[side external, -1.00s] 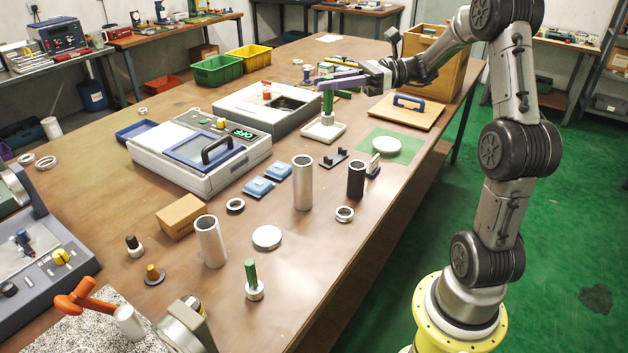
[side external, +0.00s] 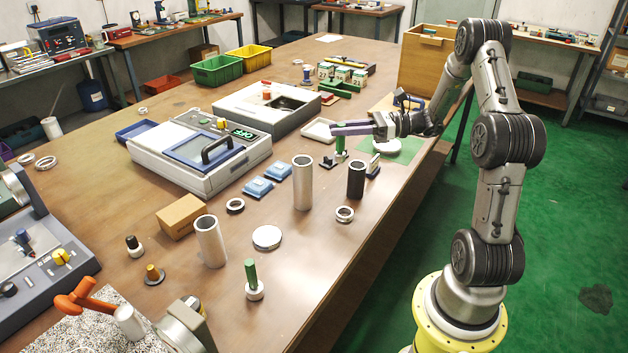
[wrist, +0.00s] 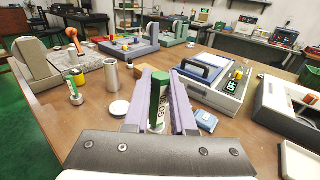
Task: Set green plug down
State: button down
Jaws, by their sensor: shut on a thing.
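My gripper (side external: 340,130) is shut on a green plug (side external: 341,144) with its purple fingers. The plug is upright, its lower end near a small black stand (side external: 328,161) on the table; I cannot tell whether it touches anything below. In the wrist view, the plug (wrist: 158,92) stands between the two purple fingers (wrist: 160,100), and its lower part is partly hidden. A second green plug (side external: 251,270) stands in a white ring (side external: 255,291) near the front of the table; it also shows in the wrist view (wrist: 71,83).
A white tray (side external: 318,131) lies just behind the held plug. A green mat (side external: 408,150) with a white disc (side external: 386,147) is to its right. A dark tube (side external: 356,179) and a tall silver tube (side external: 303,184) stand in front. Open table lies at the front right.

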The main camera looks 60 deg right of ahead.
jog(key=shift+w+d+f, duration=0.1)
jog(key=shift+w+f, duration=0.05)
jog(key=shift+f, duration=0.35)
jog(key=shift+w+d+f, duration=0.1)
jog(key=shift+w+f, duration=0.05)
jog(key=shift+f, duration=0.3)
jog(key=shift+w+d+f, duration=1.05)
jog(key=shift+w+f, duration=0.9)
jog(key=shift+f, duration=0.15)
jog(key=shift+w+d+f, duration=1.05)
jog(key=shift+w+f, duration=0.95)
jog(key=shift+f, duration=0.15)
jog(key=shift+w+d+f, duration=1.05)
jog(key=shift+w+f, duration=0.9)
jog(key=shift+f, duration=0.15)
jog(key=shift+f, duration=0.1)
jog(key=c, duration=0.7)
grip_release()
jog(key=shift+c, duration=0.2)
